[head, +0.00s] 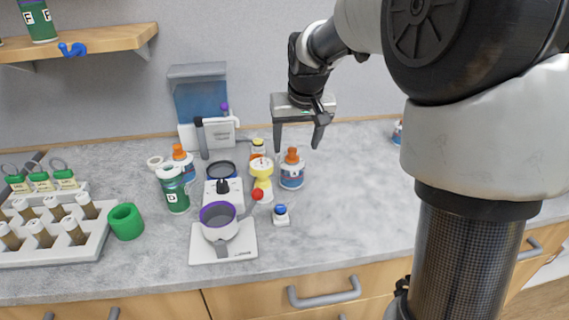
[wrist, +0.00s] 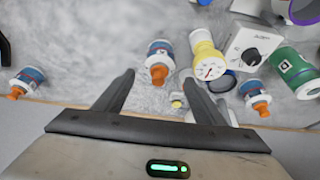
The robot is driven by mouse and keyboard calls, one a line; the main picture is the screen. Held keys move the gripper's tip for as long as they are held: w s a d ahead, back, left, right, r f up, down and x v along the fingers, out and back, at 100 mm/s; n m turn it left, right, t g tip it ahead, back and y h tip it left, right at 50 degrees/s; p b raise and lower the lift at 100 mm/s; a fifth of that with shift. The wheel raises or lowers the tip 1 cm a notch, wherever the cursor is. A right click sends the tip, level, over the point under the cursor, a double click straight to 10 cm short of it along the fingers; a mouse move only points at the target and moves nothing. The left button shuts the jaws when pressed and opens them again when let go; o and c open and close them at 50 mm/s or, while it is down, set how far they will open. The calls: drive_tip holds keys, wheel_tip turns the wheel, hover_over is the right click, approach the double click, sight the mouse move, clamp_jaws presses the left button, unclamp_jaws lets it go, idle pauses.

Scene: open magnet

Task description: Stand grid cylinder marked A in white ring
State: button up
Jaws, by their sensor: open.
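I cannot make out for certain a grid cylinder marked A. A green cylinder (head: 175,191) with a white top and a letter label stands upright on the counter; it also shows at the right of the wrist view (wrist: 292,72), its letter not clearly readable. A small white ring (head: 155,161) lies behind it at the back left. My gripper (head: 298,143) is open and empty above the back of the counter, over an orange-capped bottle (head: 292,174) with a blue label. In the wrist view that bottle (wrist: 159,55) lies beyond my open fingers (wrist: 159,76).
The counter right of centre (head: 355,190) is clear.

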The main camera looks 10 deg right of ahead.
sight(293, 159)
drive_tip(key=x, duration=0.6)
drive_tip(key=shift+b, duration=0.4)
drive_tip(key=shift+w+b+x, duration=0.15)
drive_tip(key=shift+b+x, duration=0.1)
drive_tip(key=shift+x, duration=1.15)
drive_tip(key=shift+w+b+x, duration=0.15)
drive_tip(key=shift+b+x, duration=0.1)
drive_tip(key=shift+x, duration=1.15)
drive_tip(key=shift+r, duration=0.15)
drive_tip(key=shift+r, duration=0.1)
drive_tip(key=c, duration=1.2)
